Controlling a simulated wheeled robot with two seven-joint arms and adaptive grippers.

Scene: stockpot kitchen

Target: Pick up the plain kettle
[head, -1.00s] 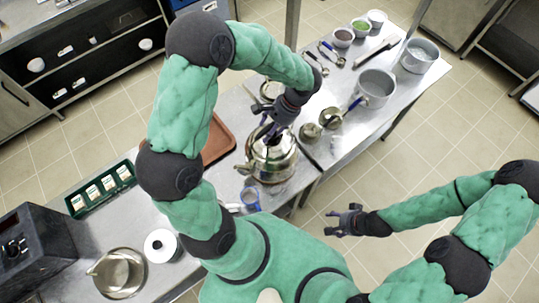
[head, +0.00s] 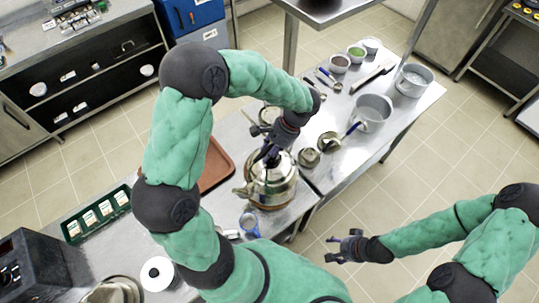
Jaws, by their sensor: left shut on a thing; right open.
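The plain kettle (head: 270,190) is a shiny steel kettle with its spout to the left, standing upright near the corner of the steel counter. My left gripper (head: 268,153) reaches down from above and is shut on the kettle at its top handle, which the fingers and wrist partly hide. I cannot see a gap between the kettle's base and the counter. My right gripper (head: 338,248) is open and empty, over the floor to the right of the counter.
A brown tray (head: 217,165) lies left of the kettle, and a blue-handled item (head: 249,222) stands just in front. Small metal pots (head: 309,157) are close on the right, with a saucepan (head: 372,112) beyond. A green box (head: 97,212) lies further left.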

